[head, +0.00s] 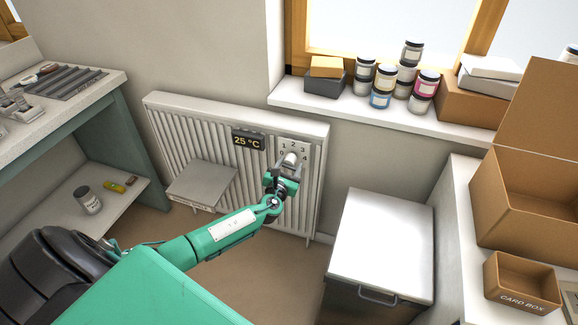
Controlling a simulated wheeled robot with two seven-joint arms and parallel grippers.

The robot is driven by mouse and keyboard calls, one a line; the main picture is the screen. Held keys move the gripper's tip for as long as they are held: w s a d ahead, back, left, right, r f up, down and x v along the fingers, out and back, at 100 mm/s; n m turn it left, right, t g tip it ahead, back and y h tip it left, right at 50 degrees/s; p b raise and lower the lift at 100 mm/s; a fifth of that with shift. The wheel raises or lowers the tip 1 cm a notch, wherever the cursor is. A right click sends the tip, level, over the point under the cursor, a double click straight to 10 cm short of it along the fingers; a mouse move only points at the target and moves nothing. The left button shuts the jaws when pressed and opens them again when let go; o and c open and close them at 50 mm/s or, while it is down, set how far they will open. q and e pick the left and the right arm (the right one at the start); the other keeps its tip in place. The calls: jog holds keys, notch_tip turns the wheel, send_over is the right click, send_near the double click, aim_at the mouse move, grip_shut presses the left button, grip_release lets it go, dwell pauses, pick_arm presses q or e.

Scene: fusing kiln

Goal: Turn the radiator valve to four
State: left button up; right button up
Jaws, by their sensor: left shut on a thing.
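The white ribbed radiator (195,133) stands against the wall below the window. Its valve knob (291,158) is pale and sits in front of a light dial plate (295,146) at the radiator's upper right. The numbers 1, 2 and 3 show on the plate; the rest is hidden or too small to read. My left gripper (287,168) reaches in from the lower left and is shut on the knob. The knob's pointer setting cannot be made out. A dark display (248,139) left of the plate reads 25 °C. My right gripper is not in view.
A grey box-like shelf (201,182) is in front of the radiator's lower left. A white-topped cabinet (382,240) stands to the right. Jars (381,99) line the window sill (290,94). Cardboard boxes (530,180) fill the right side; a workbench (90,95) is at left.

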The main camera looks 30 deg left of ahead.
pick_arm(q)
jog(key=shift+d, duration=0.2)
jog(key=o, duration=0.9)
jog(key=shift+f, duration=0.1)
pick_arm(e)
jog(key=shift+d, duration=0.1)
pick_arm(q)
jog(key=shift+s, duration=0.5)
jog(key=v, duration=1.2)
jog(key=shift+s+d+p, duration=0.15)
jog(key=shift+s+p, duration=0.15)
jog(key=shift+s, duration=0.1)
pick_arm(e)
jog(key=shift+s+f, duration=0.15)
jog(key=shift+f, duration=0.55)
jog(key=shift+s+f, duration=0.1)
